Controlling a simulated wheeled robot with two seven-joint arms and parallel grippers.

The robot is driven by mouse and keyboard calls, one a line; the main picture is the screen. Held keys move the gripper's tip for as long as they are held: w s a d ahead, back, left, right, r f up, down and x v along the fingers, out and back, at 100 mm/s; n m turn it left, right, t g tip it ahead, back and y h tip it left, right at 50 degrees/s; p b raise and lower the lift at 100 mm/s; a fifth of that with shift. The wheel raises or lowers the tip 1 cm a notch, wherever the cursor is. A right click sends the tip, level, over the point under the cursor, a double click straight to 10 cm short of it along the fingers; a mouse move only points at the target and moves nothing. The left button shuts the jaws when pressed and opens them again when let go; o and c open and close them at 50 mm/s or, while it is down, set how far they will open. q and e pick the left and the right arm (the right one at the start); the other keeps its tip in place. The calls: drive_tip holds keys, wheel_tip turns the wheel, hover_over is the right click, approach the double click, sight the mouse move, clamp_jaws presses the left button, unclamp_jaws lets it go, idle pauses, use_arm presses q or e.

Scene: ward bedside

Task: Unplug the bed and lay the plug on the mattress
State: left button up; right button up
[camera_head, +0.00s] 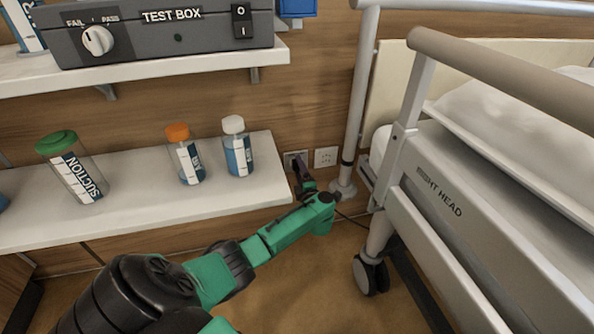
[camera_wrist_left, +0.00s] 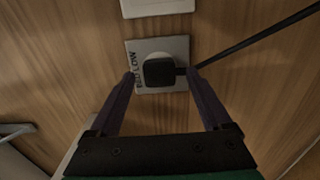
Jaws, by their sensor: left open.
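The black plug (camera_wrist_left: 159,72) sits in a wall socket plate marked "BED LOW" (camera_wrist_left: 177,48) in the left wrist view. A dark cord runs from it to the upper right. My left gripper (camera_wrist_left: 158,80) is open, with one fingertip on each side of the plug; I cannot tell whether they touch it. In the head view my left gripper (camera_head: 300,164) reaches to the low wall socket and hides the plug. The mattress (camera_head: 490,105) is on the bed at the right. My right gripper is not in view.
A second socket (camera_head: 326,157) is just right of the first. A shelf (camera_head: 130,215) with several bottles and an upper shelf (camera_head: 200,66) with a test box (camera_head: 165,30) are at left. The bed rail (camera_head: 500,75) and a pole (camera_head: 357,100) stand at right.

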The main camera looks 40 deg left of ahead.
use_arm(q)
drive_tip(key=shift+w+a, duration=0.3)
drive_tip(key=shift+a, duration=0.15)
drive_tip(key=shift+p, duration=0.3)
idle(0.8)
clamp_jaws()
drive_tip(key=shift+d, duration=0.1)
drive_tip(key=shift+p+v, duration=2)
drive_tip(key=shift+v, duration=0.95)
